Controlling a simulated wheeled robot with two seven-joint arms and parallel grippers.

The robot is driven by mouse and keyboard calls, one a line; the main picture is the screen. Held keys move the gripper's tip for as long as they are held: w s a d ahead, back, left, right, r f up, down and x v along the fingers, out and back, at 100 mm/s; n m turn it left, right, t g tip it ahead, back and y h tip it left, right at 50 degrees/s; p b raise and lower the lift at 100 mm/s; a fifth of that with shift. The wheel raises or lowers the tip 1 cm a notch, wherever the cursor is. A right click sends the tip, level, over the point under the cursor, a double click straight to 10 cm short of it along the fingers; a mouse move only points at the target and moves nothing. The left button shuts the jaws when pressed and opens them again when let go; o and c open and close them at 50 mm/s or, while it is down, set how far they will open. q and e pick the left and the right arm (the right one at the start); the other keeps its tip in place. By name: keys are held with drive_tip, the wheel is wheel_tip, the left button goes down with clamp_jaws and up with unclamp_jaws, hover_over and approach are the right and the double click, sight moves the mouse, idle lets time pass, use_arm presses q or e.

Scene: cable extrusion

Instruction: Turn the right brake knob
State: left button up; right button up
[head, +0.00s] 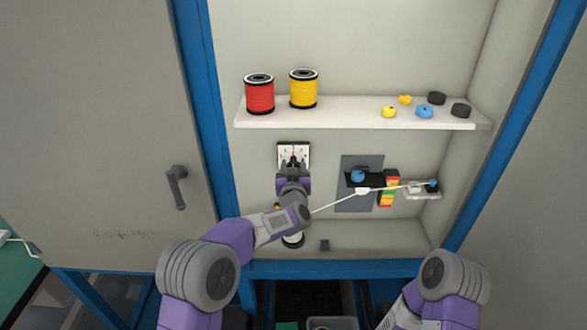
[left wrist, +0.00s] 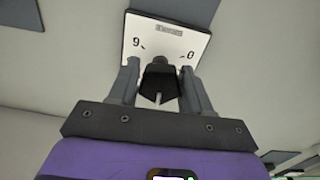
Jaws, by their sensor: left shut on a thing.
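A square white dial plate (head: 283,151) is on the back wall of the cabinet, below the shelf. In the left wrist view the plate (left wrist: 143,30) carries printed digits and a label. A black knob (left wrist: 159,86) with a pale pointer line sits at its middle. My left gripper (head: 294,164) reaches the plate. Its two grey fingers (left wrist: 159,72) are shut on the knob, one on each side. In the head view the gripper covers most of the knob. Only part of my right arm shows at the lower right; its gripper is out of view.
A shelf (head: 350,120) above holds a red spool (head: 259,95), a yellow spool (head: 303,89) and several small rings. To the right are a dark panel (head: 357,203), a red-yellow-green block (head: 389,189) and a white cable (head: 334,204). The open door (head: 95,120) stands left.

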use_arm(q)
drive_tip(key=n+b, duration=0.2)
drive_tip(key=n, duration=0.1)
drive_tip(key=shift+a+f+n+b, duration=0.1)
drive_tip(key=shift+n+b, duration=0.2)
drive_tip(key=shift+b, duration=0.1)
drive_tip(key=shift+n+b, duration=1.1)
drive_tip(key=shift+n, duration=0.7)
drive_tip(key=o, duration=0.9)
drive_tip(key=shift+s, duration=0.15)
drive_tip(key=shift+s, duration=3.65)
